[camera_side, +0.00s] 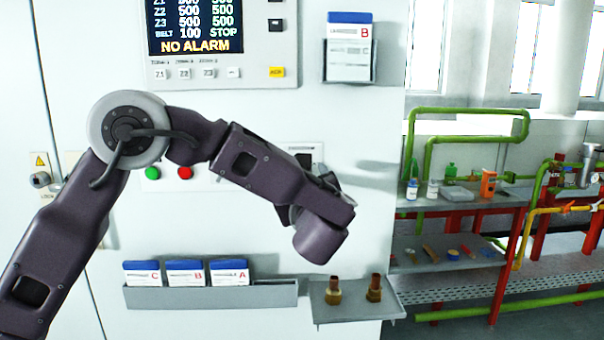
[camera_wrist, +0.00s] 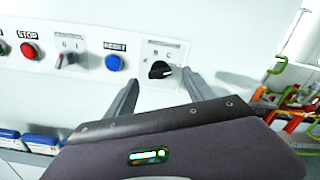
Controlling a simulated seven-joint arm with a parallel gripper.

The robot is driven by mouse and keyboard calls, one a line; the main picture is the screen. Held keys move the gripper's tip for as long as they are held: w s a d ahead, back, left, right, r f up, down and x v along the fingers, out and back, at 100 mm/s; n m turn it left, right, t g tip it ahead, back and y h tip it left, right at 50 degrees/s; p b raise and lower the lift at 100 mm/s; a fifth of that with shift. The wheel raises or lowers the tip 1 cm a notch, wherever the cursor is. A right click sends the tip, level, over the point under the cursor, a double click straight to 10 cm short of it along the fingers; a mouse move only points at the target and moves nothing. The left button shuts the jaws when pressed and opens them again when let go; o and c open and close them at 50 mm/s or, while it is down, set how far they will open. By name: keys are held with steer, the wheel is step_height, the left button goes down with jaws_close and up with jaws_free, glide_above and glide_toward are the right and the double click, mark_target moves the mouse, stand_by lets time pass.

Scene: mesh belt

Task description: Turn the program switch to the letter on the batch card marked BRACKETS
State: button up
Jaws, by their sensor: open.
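The program switch (camera_wrist: 160,70) is a black knob on a white plate in the wrist view, with small letters above it. A white mark shows on its right side; I cannot tell its letter surely. My gripper (camera_wrist: 160,79) is open and empty, its fingers to the left and right of the knob in the picture; contact is not clear. In the side view, my arm mostly hides the gripper and switch. Batch cards C (camera_side: 142,273), B (camera_side: 186,272) and A (camera_side: 229,272) stand in a low rack. Upper cards show B (camera_side: 346,30) and C (camera_side: 346,47). Card names are too small to read.
The wrist view shows a red STOP button (camera_wrist: 29,50), a small selector (camera_wrist: 66,61) and a blue button (camera_wrist: 114,62) left of the switch. A small shelf (camera_side: 350,312) with two brass fittings juts out below. The green and red pipe frame (camera_side: 430,140) stands right.

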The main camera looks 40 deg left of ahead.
steer(key=x, duration=0.4)
steer(key=shift+w+a, duration=0.2)
steer(key=shift+a, duration=0.05)
jaws_close()
steer(key=shift+n, duration=0.3)
steer(key=n, duration=1.7)
steer(key=shift+s+f, duration=0.1)
steer(key=shift+f, duration=0.25)
steer(key=shift+n, duration=0.3)
